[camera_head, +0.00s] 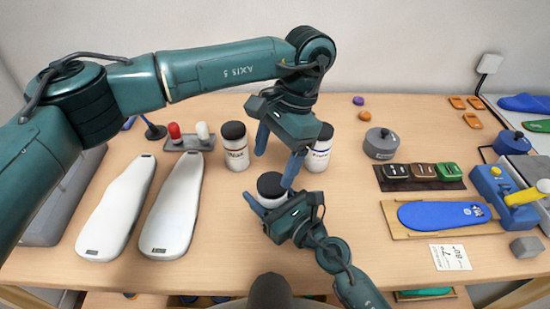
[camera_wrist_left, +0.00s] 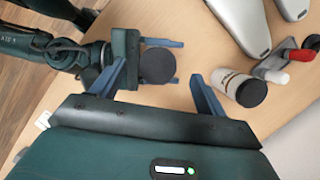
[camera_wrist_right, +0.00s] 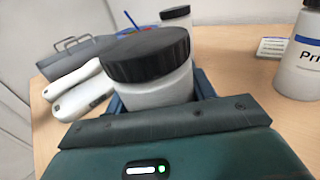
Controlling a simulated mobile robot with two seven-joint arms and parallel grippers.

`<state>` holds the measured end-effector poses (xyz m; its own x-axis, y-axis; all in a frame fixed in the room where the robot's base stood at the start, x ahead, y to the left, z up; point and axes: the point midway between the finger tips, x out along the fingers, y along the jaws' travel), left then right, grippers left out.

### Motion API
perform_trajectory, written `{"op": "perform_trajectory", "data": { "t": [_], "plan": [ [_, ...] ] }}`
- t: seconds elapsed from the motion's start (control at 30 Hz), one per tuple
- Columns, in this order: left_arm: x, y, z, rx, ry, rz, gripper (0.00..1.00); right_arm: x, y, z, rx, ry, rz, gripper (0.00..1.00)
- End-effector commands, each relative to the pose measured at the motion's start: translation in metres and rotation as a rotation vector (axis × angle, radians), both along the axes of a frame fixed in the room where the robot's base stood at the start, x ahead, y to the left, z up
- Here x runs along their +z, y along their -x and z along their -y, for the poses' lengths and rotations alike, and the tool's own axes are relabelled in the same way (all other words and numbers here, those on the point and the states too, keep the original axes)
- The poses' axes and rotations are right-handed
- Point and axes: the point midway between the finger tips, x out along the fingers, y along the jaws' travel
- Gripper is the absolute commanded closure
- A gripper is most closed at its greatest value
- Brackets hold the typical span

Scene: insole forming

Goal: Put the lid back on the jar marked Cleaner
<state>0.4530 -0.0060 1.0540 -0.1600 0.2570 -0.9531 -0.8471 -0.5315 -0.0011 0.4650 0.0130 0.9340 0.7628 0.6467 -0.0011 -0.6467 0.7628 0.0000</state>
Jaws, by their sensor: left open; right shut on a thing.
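A white jar (camera_wrist_right: 160,93) with a black ribbed lid (camera_wrist_right: 145,54) on its top stands upright between the fingers of my right gripper (camera_head: 270,200). The lid looks level; I cannot tell if it is tight. No label shows on this jar, so I cannot read whether it is marked Cleaner. In the head view its black lid (camera_head: 270,184) shows beside the left gripper's finger. My left gripper (camera_head: 277,155) is open and empty, above and just behind the jar. In the left wrist view the lid (camera_wrist_left: 157,66) appears beyond the open fingers.
A lidded jar marked Wax (camera_head: 236,155) stands left, and a lidded jar reading Pri (camera_wrist_right: 300,65) stands right, close to my left gripper. White insole forms (camera_head: 172,210) lie at left. A grey round pot (camera_head: 381,146) and a blue insole on a board (camera_head: 442,215) are right.

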Motion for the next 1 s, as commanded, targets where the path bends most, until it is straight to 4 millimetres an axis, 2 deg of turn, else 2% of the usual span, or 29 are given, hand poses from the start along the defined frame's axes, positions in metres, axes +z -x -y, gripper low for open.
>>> {"op": "perform_trajectory", "data": {
  "t": [0.13,0.27,1.0],
  "plan": [
    [0.0,0.0,0.0,0.04,-0.004,0.012,0.28,-0.001,0.0,0.0,0.001,-0.001,-0.002,1.0],
    [0.001,0.0,-0.001,0.183,-0.017,0.055,0.28,-0.001,0.0,0.0,0.001,-0.001,-0.002,1.0],
    [0.012,0.0,-0.003,1.703,-0.129,0.401,0.28,-0.001,0.0,0.0,0.001,0.0,-0.001,1.0]
  ]
}}
